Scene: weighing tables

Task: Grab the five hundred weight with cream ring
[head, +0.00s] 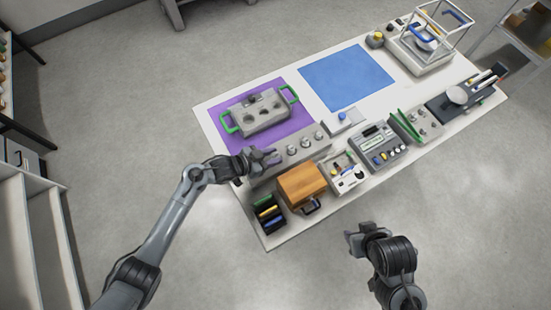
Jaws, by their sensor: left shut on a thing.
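A long grey weight rack (268,172) lies along the front of the purple mat, with several small silvery weights (305,143) standing in a row on it. My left gripper (272,156) is over the rack's left end, shut on what looks like a small weight, mostly hidden by the fingers. No cream ring or marking can be made out at this size. My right gripper (350,238) is off the table's front edge, apart from everything; whether its jaws are open is unclear.
A grey block with green handles (262,112) sits on the purple mat (296,122). A blue mat (346,78) is empty. A wooden box (302,186), a dark holder (268,214), and several instruments crowd the front edge. A framed balance (424,52) stands at the far right.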

